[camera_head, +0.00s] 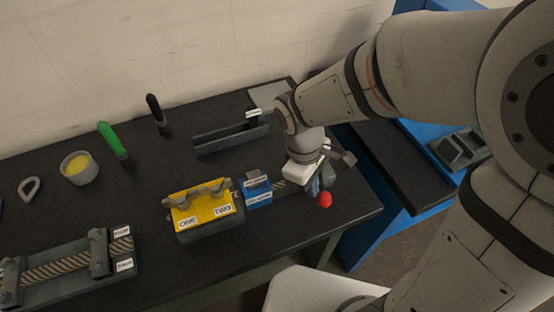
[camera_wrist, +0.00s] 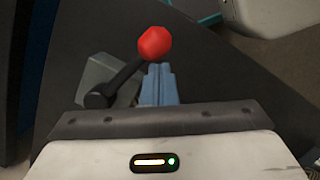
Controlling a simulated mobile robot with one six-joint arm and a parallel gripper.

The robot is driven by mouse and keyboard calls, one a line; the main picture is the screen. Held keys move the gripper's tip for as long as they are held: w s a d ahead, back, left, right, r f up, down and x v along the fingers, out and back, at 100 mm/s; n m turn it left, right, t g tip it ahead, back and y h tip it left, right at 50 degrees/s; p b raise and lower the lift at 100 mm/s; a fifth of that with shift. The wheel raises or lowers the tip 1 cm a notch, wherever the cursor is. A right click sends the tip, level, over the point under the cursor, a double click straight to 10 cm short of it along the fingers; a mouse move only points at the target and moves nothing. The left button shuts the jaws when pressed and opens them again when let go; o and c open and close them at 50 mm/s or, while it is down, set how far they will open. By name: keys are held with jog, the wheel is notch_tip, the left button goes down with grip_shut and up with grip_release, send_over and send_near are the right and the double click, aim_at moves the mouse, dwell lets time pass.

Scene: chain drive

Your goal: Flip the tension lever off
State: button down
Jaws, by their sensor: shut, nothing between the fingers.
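The tension lever shows a red ball knob (camera_head: 325,200) near the right front edge of the black table. In the wrist view the red knob (camera_wrist: 154,43) tops a dark arm (camera_wrist: 124,78) that runs down-left to a pivot by a grey block (camera_wrist: 102,72). My gripper (camera_wrist: 158,72) has its blue-grey fingers shut together and empty. The fingertips are just below the knob and right beside the lever arm; I cannot tell if they touch. In the head view my gripper (camera_head: 313,187) is just left of the knob and hides most of the lever.
A yellow block marked ONE and TWO (camera_head: 203,215) and a blue labelled block (camera_head: 257,192) stand left of my gripper. A chain unit (camera_head: 65,265), a green-handled tool (camera_head: 112,140), a cup (camera_head: 78,168) and a dark tray (camera_head: 230,138) lie farther off. The table's front edge is close.

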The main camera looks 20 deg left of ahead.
jog(key=shift+s+d, duration=0.1)
dwell(0.3)
jog(key=v, duration=0.7)
jog(key=shift+a+r, duration=0.2)
jog(key=shift+r, duration=0.2)
